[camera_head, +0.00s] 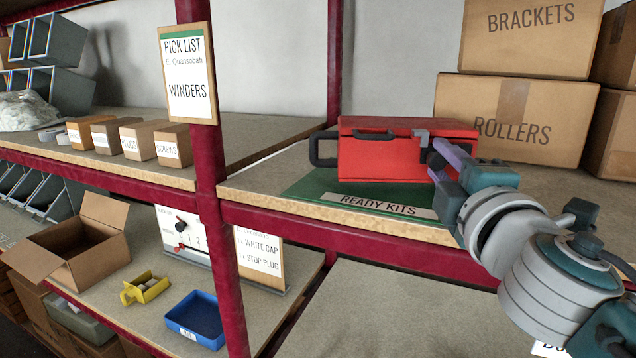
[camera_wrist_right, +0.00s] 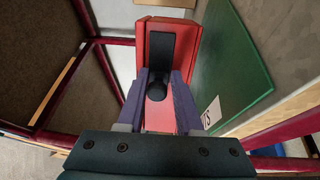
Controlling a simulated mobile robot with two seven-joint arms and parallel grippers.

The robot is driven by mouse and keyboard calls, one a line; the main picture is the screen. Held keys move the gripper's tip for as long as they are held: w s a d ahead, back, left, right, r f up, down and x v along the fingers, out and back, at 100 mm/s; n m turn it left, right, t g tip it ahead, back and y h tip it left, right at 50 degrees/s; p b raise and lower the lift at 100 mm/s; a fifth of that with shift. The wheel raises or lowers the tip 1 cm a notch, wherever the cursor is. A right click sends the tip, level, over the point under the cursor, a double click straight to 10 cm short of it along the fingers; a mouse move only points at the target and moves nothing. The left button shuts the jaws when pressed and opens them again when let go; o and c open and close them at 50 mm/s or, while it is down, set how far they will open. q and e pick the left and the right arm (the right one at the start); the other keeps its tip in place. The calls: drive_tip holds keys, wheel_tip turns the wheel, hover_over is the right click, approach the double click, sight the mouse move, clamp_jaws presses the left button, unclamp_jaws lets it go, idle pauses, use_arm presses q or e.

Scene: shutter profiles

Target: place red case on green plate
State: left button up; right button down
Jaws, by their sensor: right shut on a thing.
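The red case (camera_head: 395,158) is upright over the green plate (camera_head: 312,186) labelled READY KITS, on the upper shelf at the centre. A black handle sticks out at its left end. My right gripper (camera_head: 438,160) is at its right end, shut on the case's dark grip. In the right wrist view the purple fingers (camera_wrist_right: 158,92) flank a round black knob on the end of the red case (camera_wrist_right: 182,48), and the green plate (camera_wrist_right: 232,65) shows at the right. I cannot tell whether the case touches the plate. My left gripper is not in view.
Cardboard boxes marked BRACKETS (camera_head: 530,35) and ROLLERS (camera_head: 512,118) stand behind at the right. A red post (camera_head: 207,180) with a pick-list sign (camera_head: 188,75) stands left of the plate. The lower shelf holds a blue bin (camera_head: 196,318) and an open carton (camera_head: 75,245).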

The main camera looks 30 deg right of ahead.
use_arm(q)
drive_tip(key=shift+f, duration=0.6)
use_arm(e)
drive_tip(key=shift+f, duration=0.9)
drive_tip(key=shift+f+b, duration=0.1)
drive_tip(key=shift+b, duration=0.3)
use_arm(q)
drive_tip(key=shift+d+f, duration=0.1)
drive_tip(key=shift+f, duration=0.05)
use_arm(e)
drive_tip(key=c, duration=0.8)
unclamp_jaws()
drive_tip(key=shift+c, duration=0.2)
